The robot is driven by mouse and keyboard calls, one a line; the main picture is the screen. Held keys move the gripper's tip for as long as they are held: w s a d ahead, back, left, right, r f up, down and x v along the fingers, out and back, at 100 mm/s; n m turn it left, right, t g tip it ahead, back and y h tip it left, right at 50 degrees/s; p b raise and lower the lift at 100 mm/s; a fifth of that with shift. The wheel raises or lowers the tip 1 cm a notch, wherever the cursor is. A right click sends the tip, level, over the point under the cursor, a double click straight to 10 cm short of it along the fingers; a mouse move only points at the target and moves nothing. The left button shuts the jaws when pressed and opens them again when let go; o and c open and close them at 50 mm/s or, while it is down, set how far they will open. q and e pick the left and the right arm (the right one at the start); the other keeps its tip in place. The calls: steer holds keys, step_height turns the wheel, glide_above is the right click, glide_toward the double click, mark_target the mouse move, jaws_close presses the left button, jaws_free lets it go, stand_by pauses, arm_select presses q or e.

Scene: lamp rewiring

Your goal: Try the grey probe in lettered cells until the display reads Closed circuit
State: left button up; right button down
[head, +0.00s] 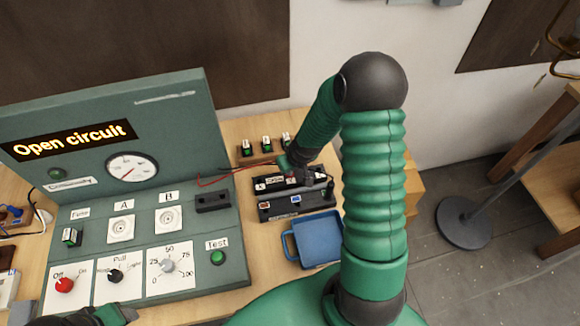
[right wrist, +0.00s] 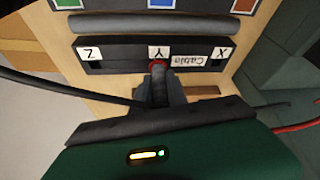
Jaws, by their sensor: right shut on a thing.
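The display (head: 70,140) on the green panel reads "Open circuit". In the right wrist view, a dark strip (right wrist: 120,66) carries cells labelled Z (right wrist: 90,54), Y (right wrist: 159,51) and X (right wrist: 222,53), with a "Cable" label beside Y. My right gripper (right wrist: 160,98) is shut on the grey probe (right wrist: 159,80). The probe's tip is at the red-rimmed Y cell; I cannot tell how deep it sits. In the head view my right gripper (head: 298,160) is over the strip and largely hides the cells. Part of my left arm's end shows at the bottom left; its jaws are unclear.
A blue tray (head: 291,246) stands in front of the black block (head: 280,207). Several small green-black parts (head: 266,144) stand behind the strip. Red and black wires run from the panel toward the strip. The panel has knobs, a dial (head: 131,168) and a green Test button (head: 218,257).

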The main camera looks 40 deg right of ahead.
steer(key=shift+w+d+f, duration=0.1)
steer(key=shift+w+f, duration=0.05)
steer(key=c, duration=1.6)
jaws_free()
steer(key=o, duration=0.4)
steer(key=shift+w+f, duration=0.1)
steer(key=shift+f, duration=0.05)
steer(key=shift+c, duration=0.2)
steer(key=shift+s+r, duration=0.2)
steer(key=shift+r, duration=0.2)
steer(key=p+v, duration=0.4)
steer(key=v, duration=1.2)
steer(key=s+a+f+n+g+b, duration=0.1)
steer(key=s+a+f+b, duration=0.1)
steer(key=a, duration=0.6)
steer(key=s+a+f+n+y+b, duration=0.1)
steer(key=s+a+f+b, duration=0.1)
steer(key=a, duration=0.7)
step_height(320, 180, down, 2)
steer(key=shift+s+a+n+g+b, duration=0.2)
steer(key=shift+s+n+g+b, duration=0.15)
steer(key=shift+b, duration=0.25)
